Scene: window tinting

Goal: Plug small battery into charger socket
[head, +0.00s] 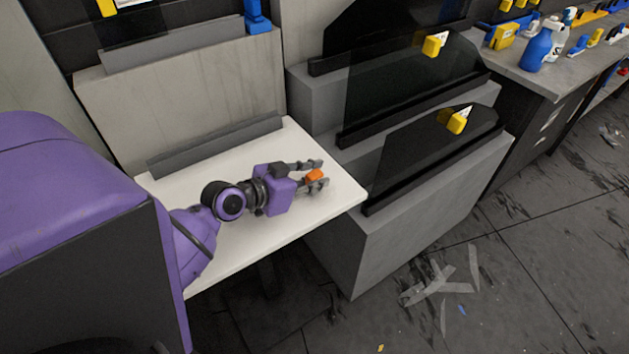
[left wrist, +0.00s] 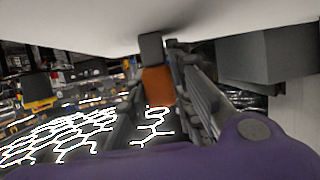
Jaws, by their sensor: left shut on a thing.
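My left gripper (head: 320,173) is over the white tabletop, its fingers pointing right toward the table's right end. It is shut on a small orange block (head: 314,176), which looks like the small battery. In the left wrist view the orange block (left wrist: 158,86) sits by the gripper fingers, with a dark piece against it near the white surface. I cannot tell whether it touches the table. I cannot make out a charger socket in either view. My right gripper is not in view.
The white table (head: 337,192) is otherwise bare, with a grey ledge (head: 215,146) along its back. Grey stepped stands with dark glass panels (head: 432,150) and yellow tools (head: 457,121) are close on the right. A workbench (head: 555,75) with bottles stands farther right. Scraps lie on the floor.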

